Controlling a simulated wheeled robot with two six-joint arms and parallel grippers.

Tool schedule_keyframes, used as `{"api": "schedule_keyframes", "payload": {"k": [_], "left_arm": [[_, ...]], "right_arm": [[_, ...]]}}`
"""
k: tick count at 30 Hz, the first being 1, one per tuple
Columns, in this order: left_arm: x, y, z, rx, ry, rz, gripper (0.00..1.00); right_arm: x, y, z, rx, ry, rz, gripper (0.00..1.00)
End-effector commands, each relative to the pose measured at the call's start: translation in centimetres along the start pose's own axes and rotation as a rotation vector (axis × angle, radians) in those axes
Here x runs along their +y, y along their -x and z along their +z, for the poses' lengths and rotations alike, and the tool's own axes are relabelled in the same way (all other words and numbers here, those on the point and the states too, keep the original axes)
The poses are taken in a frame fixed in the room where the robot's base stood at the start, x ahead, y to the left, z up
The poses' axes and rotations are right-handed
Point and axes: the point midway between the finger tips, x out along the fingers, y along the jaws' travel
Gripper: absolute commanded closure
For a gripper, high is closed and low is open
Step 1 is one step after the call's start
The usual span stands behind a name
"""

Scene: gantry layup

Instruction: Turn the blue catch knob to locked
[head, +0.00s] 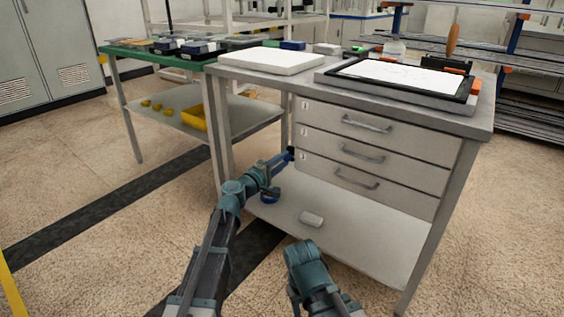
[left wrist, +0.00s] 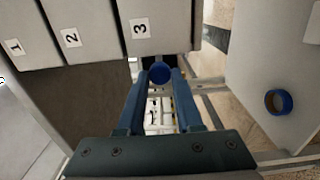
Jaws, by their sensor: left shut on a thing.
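The blue catch knob (left wrist: 159,72) sits beside the drawer marked 3 in the left wrist view. My left gripper (left wrist: 160,76) has its blue fingers on either side of the knob and is shut on it. In the head view the left gripper (head: 284,158) reaches the left edge of the drawer unit (head: 366,152), near the lowest drawer; the fingers largely hide the knob there. I cannot read the knob's turn or any lock mark. My right arm's teal links show at bottom centre, but its fingers do not show.
A blue ring (head: 270,196) and a pale block (head: 312,219) lie on the bench's lower shelf (head: 360,245). A white slab (head: 271,61) and a black-framed board (head: 400,78) are on the bench top. A green-edged table (head: 150,53) stands left. The floor in front is open.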

Motion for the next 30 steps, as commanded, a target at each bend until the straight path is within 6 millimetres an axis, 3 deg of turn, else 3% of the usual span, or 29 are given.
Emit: {"api": "schedule_keyframes", "payload": {"k": [15,16,20,21,30], "left_arm": [[-0.03,0.06,-0.08,0.002,0.018,0.000,1.00],[-0.03,0.06,-0.08,0.002,0.018,0.000,0.64],[-0.03,0.05,-0.06,0.002,0.017,0.000,0.40],[-0.02,0.04,-0.05,0.001,0.017,0.000,0.37],[-0.01,0.20,-0.01,0.001,0.017,0.000,0.37]], "right_arm": [[0.00,-0.02,0.00,0.000,0.000,0.000,0.50],[0.00,-0.02,0.00,0.000,0.000,0.000,0.50],[0.00,-0.02,0.00,0.000,0.000,0.000,0.50],[0.00,-0.02,0.00,0.000,0.000,0.000,0.50],[0.00,-0.01,0.00,0.000,0.000,0.000,0.50]]}}
